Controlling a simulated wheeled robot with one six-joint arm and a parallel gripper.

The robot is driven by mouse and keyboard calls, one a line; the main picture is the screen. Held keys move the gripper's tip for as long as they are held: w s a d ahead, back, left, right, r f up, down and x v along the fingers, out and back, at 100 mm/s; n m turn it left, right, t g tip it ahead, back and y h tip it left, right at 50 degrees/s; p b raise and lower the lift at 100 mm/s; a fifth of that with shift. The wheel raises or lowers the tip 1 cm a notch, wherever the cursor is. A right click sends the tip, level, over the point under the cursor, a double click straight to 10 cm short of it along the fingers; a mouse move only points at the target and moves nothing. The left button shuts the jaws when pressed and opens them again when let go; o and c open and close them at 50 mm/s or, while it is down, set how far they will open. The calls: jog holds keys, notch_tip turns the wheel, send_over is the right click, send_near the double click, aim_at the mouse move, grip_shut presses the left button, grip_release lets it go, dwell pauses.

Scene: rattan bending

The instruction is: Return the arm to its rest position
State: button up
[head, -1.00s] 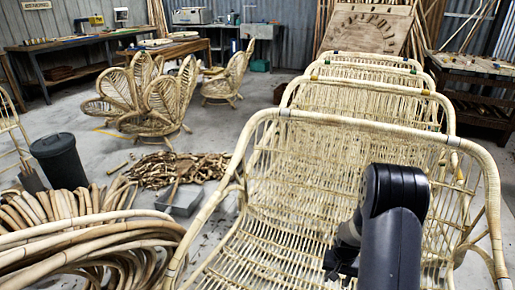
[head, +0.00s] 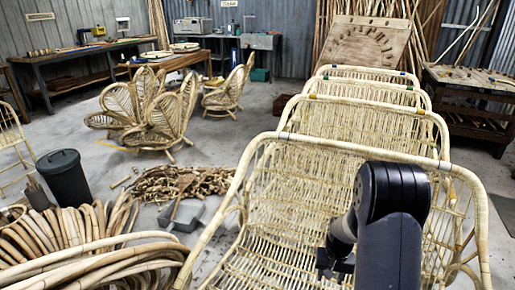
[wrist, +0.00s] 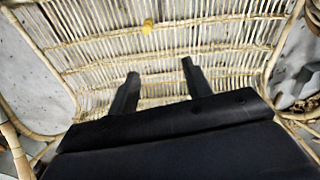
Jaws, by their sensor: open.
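My gripper (head: 335,264) hangs at the lower right of the head view, at the end of my dark arm, in front of the nearest rattan chair (head: 262,262). In the wrist view, the two dark fingers of my gripper (wrist: 160,72) stand apart with nothing between them. Woven rattan (wrist: 100,52) lies beyond the fingertips, and a small yellow piece (wrist: 148,26) shows on it. My arm hides part of the chair's right side. I cannot tell how far the fingers are from the weave.
Several rattan chairs (head: 375,92) stand in a row behind the nearest one. Bundled rattan poles (head: 100,262), a dark bin (head: 64,178) and a pile of offcuts (head: 180,184) lie to the left. A workbench (head: 470,105) stands at the right. Grey floor (head: 215,155) is open mid-left.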

jog(key=a+r+n+p, duration=0.1)
jog(key=a+r+p, duration=0.1)
jog(key=r+p, duration=0.7)
jog(key=s+a+r+n+p, duration=0.1)
jog(key=a+r+p, duration=0.2)
jog(key=r+p, duration=0.6)
notch_tip(320, 180, up, 8)
jog(key=shift+f, duration=0.25)
jog(key=shift+s+a, duration=0.1)
jog(key=shift+a, duration=0.05)
